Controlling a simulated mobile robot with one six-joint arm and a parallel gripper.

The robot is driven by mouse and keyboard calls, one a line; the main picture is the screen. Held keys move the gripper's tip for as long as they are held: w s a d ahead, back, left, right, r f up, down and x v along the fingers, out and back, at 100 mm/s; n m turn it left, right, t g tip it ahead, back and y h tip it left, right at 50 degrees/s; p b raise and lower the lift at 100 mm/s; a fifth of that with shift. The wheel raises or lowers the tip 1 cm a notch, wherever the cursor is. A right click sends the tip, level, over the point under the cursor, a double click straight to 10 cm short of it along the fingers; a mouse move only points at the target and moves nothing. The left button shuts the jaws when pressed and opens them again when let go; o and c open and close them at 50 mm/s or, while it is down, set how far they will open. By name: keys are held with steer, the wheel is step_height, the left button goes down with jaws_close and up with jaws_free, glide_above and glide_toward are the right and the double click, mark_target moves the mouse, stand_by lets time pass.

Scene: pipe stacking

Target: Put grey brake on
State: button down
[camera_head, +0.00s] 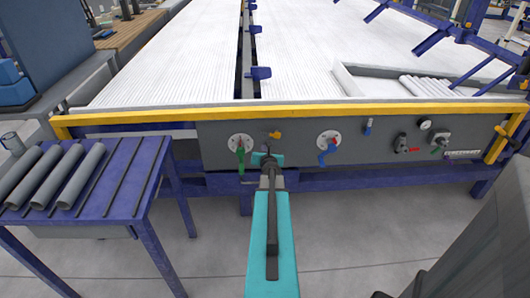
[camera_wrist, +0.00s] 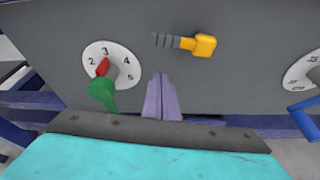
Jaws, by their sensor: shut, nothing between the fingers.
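My gripper (camera_head: 266,158) is shut and empty in front of the machine's grey control panel (camera_head: 290,150). In the wrist view its fingers (camera_wrist: 161,97) are together, to the right of a green-handled dial (camera_wrist: 102,92) and below a yellow lever (camera_wrist: 203,46). I see no clear contact with either. The dial's red pointer sits near 2 and 3. No control can be clearly made out as the grey brake.
A blue-handled dial (camera_head: 324,157) and a small blue lever (camera_head: 367,126) are right of my gripper. A yellow rail (camera_head: 310,110) runs above the panel. A blue table (camera_head: 120,185) with several grey pipes (camera_head: 78,178) stands left. Grey pipes also lie at the upper right.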

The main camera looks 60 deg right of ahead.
mark_target(271, 135)
steer(key=shift+w+d+r+p, duration=0.2)
steer(key=shift+d+r+p, duration=0.3)
steer(key=shift+r+p, duration=0.3)
steer(key=shift+w+d+r+p, duration=0.15)
steer(key=shift+d+r+p, duration=0.35)
steer(key=shift+r+p, duration=0.3)
steer(key=shift+a, duration=0.1)
